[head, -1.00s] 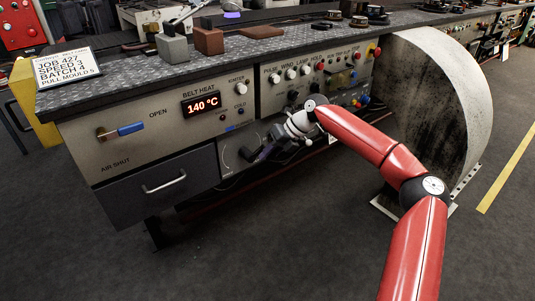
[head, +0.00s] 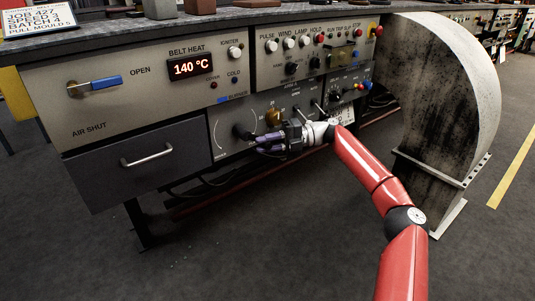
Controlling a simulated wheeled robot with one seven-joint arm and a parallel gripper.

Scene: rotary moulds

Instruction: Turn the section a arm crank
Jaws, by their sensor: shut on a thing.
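The lower grey panel (head: 223,147) of the bench carries a black crank (head: 241,131) beside a thin pale curved mark. I take this to be the section a arm crank; its label is not readable. My gripper (head: 261,144) comes in from the right, with its purple fingers at the crank. The fingers are shut on the crank, and they and the gripper body hide part of it. A brass-coloured knob (head: 273,116) sits just above the gripper.
An air-shut lever with a blue handle (head: 107,82) and a drawer (head: 140,165) are at left. Switches and coloured buttons fill the upper right panel (head: 300,75). A large curved grey guard (head: 455,90) stands at right. The front floor is clear.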

